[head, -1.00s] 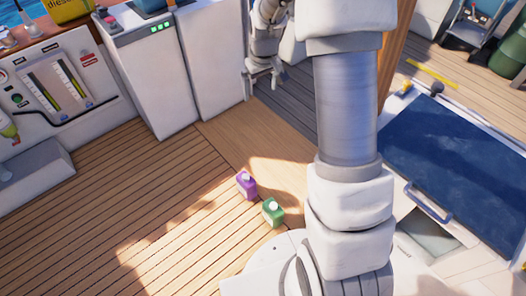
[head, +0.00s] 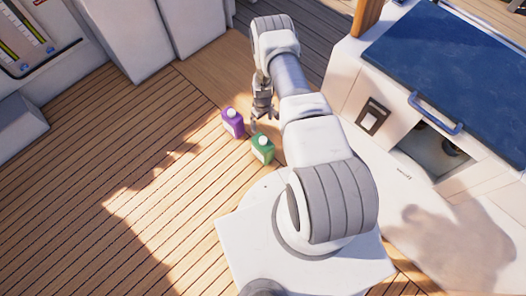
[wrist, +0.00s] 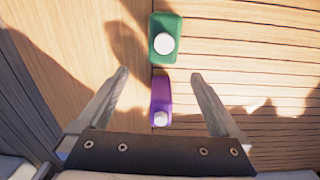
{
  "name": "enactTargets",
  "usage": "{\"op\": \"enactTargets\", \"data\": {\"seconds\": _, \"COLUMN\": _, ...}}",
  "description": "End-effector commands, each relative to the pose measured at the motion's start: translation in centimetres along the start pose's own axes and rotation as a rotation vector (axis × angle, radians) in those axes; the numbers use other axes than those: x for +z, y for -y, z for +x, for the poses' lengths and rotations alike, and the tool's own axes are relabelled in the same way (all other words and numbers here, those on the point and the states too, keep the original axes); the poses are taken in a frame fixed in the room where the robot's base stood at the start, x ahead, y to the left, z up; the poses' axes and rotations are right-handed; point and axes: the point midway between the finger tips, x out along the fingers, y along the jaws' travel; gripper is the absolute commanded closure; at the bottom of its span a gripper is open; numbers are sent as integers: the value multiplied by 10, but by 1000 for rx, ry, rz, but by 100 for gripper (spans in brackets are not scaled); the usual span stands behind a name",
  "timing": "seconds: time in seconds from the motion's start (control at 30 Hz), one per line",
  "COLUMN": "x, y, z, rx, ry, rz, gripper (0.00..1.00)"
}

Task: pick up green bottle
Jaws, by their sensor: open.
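The green bottle (head: 262,150) has a white cap and stands on the wooden deck, close to the front of my base. In the wrist view the green bottle (wrist: 165,45) shows at the top, beyond my fingertips. A purple bottle (head: 232,124) with a white cap stands beside it, up and left. In the wrist view the purple bottle (wrist: 161,102) lies between my fingers in the picture. My gripper (head: 263,112) is open and empty, pointing down. In the wrist view my gripper (wrist: 158,75) shows both fingers spread; its height above the bottles is unclear.
A white cabinet with a blue top (head: 440,60) and a blue handle (head: 435,115) stands to the right. White cabinets (head: 120,35) line the upper left. The deck (head: 110,180) left of the bottles is clear.

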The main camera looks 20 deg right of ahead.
Motion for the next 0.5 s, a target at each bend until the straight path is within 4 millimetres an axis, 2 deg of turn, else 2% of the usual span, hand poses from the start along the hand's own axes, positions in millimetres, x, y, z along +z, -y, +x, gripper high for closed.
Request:
{"op": "enactTargets", "data": {"seconds": 0.03, "x": 8, "y": 3, "z": 17, "rx": -3, "ry": 6, "rz": -3, "gripper": 0}}
{"op": "enactTargets", "data": {"seconds": 0.17, "x": 17, "y": 7, "z": 36, "rx": -7, "ry": 13, "rz": -11, "gripper": 0}}
{"op": "enactTargets", "data": {"seconds": 0.27, "x": 19, "y": 8, "z": 50, "rx": -8, "ry": 14, "rz": -12, "gripper": 0}}
{"op": "enactTargets", "data": {"seconds": 0.5, "x": 20, "y": 8, "z": 102, "rx": -7, "ry": 14, "rz": -11, "gripper": 0}}
